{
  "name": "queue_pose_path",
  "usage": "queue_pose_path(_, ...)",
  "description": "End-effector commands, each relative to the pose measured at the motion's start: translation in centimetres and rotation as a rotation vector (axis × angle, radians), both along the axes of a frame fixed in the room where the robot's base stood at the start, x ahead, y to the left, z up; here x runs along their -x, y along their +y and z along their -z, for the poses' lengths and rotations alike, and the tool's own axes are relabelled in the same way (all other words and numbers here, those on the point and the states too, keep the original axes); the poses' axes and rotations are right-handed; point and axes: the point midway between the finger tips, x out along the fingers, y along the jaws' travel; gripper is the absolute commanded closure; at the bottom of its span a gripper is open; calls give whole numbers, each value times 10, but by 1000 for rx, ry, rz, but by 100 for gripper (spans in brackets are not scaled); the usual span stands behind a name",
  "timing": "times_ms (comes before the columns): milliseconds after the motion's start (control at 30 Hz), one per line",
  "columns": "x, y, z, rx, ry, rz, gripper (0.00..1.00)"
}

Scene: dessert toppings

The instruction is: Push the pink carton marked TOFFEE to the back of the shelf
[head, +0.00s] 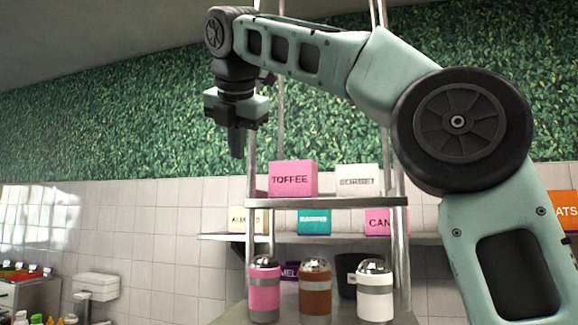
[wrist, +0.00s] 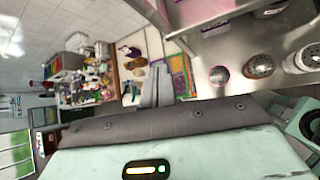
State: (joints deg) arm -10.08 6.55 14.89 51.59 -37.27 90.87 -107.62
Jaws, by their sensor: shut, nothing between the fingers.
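The pink carton marked TOFFEE (head: 289,184) stands upright at the left end of the small upper shelf (head: 340,202) in the head view. My gripper (head: 237,150) points down with its fingers shut and empty. In the picture it is left of and a little above the carton, apart from it. In the wrist view, the shut fingers (wrist: 157,88) show in the middle. I cannot make out the TOFFEE carton in the wrist view.
A white SORBET carton (head: 356,180) stands right of the pink one on the same shelf. Metal posts (head: 399,150) frame the shelf. Below are a longer shelf (head: 345,238) with more cartons, and pink (head: 264,292), brown (head: 315,285) and white (head: 376,287) shakers.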

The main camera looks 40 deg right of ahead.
Motion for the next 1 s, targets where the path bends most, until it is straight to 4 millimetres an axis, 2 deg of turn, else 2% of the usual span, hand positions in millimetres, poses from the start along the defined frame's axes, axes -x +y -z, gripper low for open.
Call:
queue_pose_path(33,11,-14,-8,79,65,18,100)
queue_pose_path(100,24,-29,-11,167,147,39,100)
queue_pose_path(200,37,-42,-14,236,223,57,100)
queue_pose_path(333,41,-50,-10,263,254,66,100)
queue_pose_path(467,34,-59,3,263,255,69,100)
queue_pose_path(867,2,-105,57,260,255,67,100)
queue_pose_path(1000,-11,-122,54,259,253,66,100)
